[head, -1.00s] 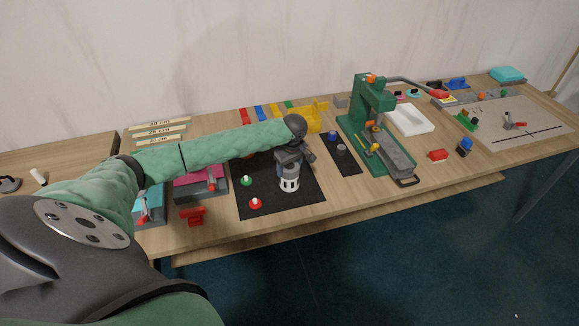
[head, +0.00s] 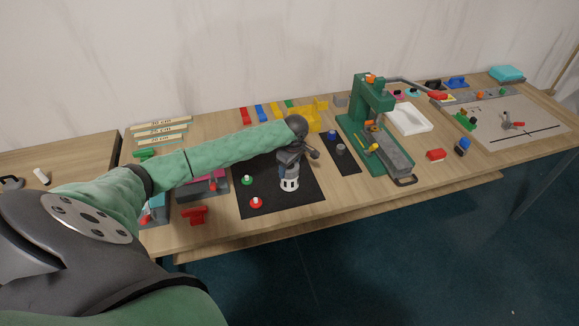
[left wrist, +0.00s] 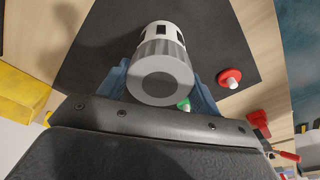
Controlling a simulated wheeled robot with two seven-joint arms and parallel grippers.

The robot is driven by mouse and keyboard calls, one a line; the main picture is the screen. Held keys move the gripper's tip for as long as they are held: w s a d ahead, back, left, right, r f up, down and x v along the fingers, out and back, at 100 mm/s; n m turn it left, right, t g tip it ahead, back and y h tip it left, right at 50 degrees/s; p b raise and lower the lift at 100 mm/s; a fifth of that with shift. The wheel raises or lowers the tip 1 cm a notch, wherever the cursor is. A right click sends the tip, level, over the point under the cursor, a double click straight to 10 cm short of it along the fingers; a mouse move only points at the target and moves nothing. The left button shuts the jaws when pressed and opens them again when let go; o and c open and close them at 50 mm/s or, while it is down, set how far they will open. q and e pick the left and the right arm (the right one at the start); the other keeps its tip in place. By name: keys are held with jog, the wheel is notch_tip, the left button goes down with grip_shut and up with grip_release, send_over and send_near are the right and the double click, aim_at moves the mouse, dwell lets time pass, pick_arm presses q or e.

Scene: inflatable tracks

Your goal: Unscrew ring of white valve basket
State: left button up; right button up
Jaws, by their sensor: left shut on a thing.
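The white valve basket (head: 289,185) stands upright on a black mat (head: 308,205), below my left gripper (head: 287,172). In the left wrist view its white slotted wall (left wrist: 165,30) shows behind a grey ribbed ring (left wrist: 160,75) with a round face. The blue fingers of my left gripper (left wrist: 160,88) are on both sides of the ring, shut on it. The gripper partly hides the ring in the head view. My right gripper is not in view.
On the same mat stand a green piece (head: 247,181) and a red piece (head: 256,203). A yellow block (head: 305,118) is behind the gripper. A green press (head: 365,120) stands to the right. A red block (head: 194,215) lies near the front edge.

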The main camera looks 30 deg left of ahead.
pick_arm(q)
jog(key=shift+s+f+n, duration=0.1)
jog(key=shift+f+n, duration=0.05)
jog(key=shift+n, duration=1.35)
jog(key=shift+d+f+n+g, duration=0.1)
jog(key=shift+n+g, duration=0.3)
jog(key=shift+n, duration=1.1)
jog(key=shift+n, duration=1.5)
jog(key=shift+n, duration=0.3)
jog(key=shift+n+g+h, duration=0.3)
jog(key=shift+n, duration=0.9)
